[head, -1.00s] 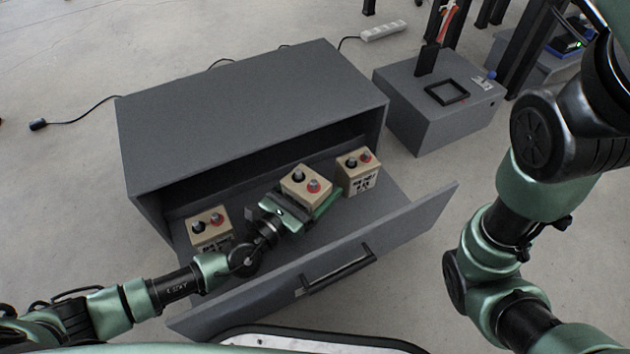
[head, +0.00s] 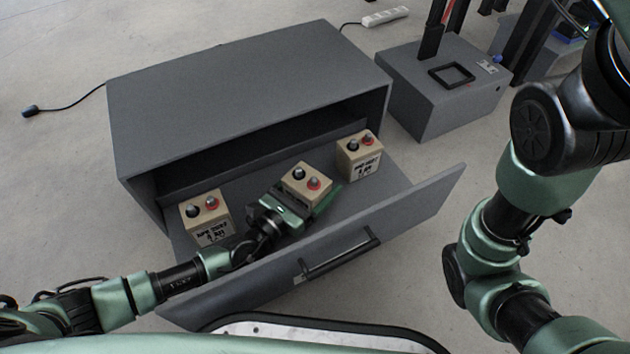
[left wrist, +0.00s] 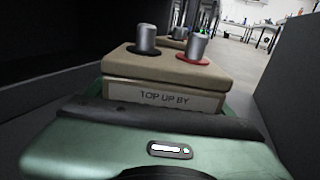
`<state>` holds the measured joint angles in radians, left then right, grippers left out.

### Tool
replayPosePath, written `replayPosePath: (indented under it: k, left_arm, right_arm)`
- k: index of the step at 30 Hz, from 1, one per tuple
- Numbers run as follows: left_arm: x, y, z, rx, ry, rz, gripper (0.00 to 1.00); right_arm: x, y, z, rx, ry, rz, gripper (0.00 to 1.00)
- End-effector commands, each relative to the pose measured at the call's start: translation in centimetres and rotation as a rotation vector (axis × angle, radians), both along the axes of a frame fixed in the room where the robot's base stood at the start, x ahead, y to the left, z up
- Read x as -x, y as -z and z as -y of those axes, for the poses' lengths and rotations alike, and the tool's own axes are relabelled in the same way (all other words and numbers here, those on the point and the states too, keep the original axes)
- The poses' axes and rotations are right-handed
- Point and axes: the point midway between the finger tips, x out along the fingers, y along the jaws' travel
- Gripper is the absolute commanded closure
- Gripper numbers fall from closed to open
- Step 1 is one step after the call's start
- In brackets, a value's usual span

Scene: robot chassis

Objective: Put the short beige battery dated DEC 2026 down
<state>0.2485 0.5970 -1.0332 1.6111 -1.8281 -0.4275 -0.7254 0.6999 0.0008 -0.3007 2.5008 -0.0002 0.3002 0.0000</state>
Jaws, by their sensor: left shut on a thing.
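My left gripper (head: 296,205) is shut on a short beige battery (head: 308,182) with one black-ringed and one red-ringed terminal. The battery is between the fingers inside the open grey drawer (head: 400,197). In the left wrist view the held battery (left wrist: 165,75) shows a label reading "TOP UP BY"; its date is hidden. I cannot tell whether its underside touches the drawer floor. A second beige battery (head: 360,160) stands to the right and a third (head: 207,220) to the left, both upright with dark lettering. My right gripper is not in view; only my right arm shows.
The grey cabinet (head: 240,90) stands behind the drawer. The drawer's front wall with its black handle (head: 340,256) is on the near side. A smaller grey box (head: 440,105) with a black square frame stands on the floor at right.

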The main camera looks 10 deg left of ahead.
Motion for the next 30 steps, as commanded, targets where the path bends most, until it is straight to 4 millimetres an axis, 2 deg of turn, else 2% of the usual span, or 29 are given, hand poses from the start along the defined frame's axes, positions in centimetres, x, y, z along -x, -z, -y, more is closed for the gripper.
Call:
replayPosePath:
  k: [1,3,13,24,30]
  left_arm:
    - [0.0,0.2,0.0,-0.001,0.000,-0.001,0.16]
    - [0.0,0.1,0.0,-0.001,0.000,-0.001,0.00]
    - [0.2,-0.4,-0.2,-0.001,0.000,-0.002,0.00]
    - [5.2,-0.4,-3.4,-0.003,0.000,-0.003,0.00]
    - [6.3,-0.2,-4.1,-0.001,0.000,-0.001,0.00]
  right_arm:
    - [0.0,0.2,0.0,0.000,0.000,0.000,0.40]
    - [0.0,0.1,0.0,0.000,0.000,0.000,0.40]
    - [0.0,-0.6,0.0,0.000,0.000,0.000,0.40]
    - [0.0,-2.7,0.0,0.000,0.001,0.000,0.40]
    - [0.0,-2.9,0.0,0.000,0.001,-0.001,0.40]
